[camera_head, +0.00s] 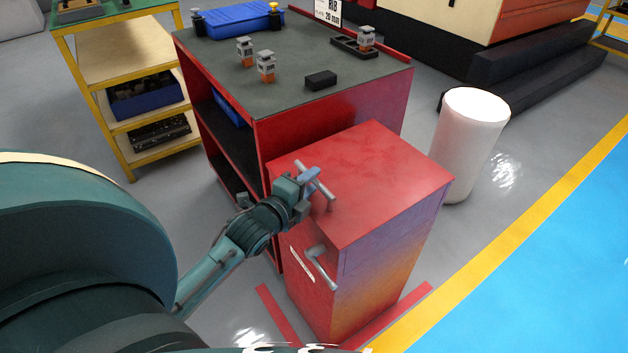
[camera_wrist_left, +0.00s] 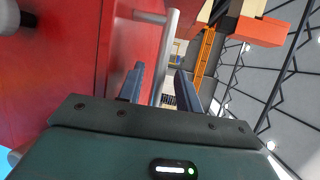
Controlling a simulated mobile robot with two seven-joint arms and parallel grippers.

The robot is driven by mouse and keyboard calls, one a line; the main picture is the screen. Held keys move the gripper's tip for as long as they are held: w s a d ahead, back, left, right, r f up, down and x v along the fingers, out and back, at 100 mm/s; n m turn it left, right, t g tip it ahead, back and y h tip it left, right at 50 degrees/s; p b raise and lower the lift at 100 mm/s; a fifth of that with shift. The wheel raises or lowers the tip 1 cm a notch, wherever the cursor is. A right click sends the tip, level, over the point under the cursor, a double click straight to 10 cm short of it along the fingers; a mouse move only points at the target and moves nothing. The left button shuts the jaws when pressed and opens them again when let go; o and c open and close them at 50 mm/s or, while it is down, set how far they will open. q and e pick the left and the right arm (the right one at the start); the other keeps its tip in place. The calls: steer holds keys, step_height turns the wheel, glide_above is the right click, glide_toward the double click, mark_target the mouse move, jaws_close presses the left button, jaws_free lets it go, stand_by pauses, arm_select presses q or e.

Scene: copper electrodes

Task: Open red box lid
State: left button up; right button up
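The red box (camera_head: 385,190) stands in the middle of the head view, its flat lid on top and looking closed. A grey bar handle (camera_head: 323,186) sits on the lid's left edge, and a second grey handle (camera_head: 318,262) is on the front face below. My left gripper (camera_head: 304,183) is at the lid handle. In the left wrist view, the gripper's two blue-grey fingers (camera_wrist_left: 160,78) stand either side of the bar handle (camera_wrist_left: 165,60), with visible gaps, so it is open around it. My right gripper is not in view.
A red workbench (camera_head: 300,95) with a dark top stands directly behind the box, bearing small parts and a blue tray (camera_head: 238,20). A white cylinder (camera_head: 468,140) stands to the right. A yellow-framed shelf (camera_head: 130,70) is at the back left.

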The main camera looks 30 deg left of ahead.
arm_select(q)
steer(key=shift+w+f, duration=0.25)
steer(key=shift+w, duration=0.8)
jaws_close()
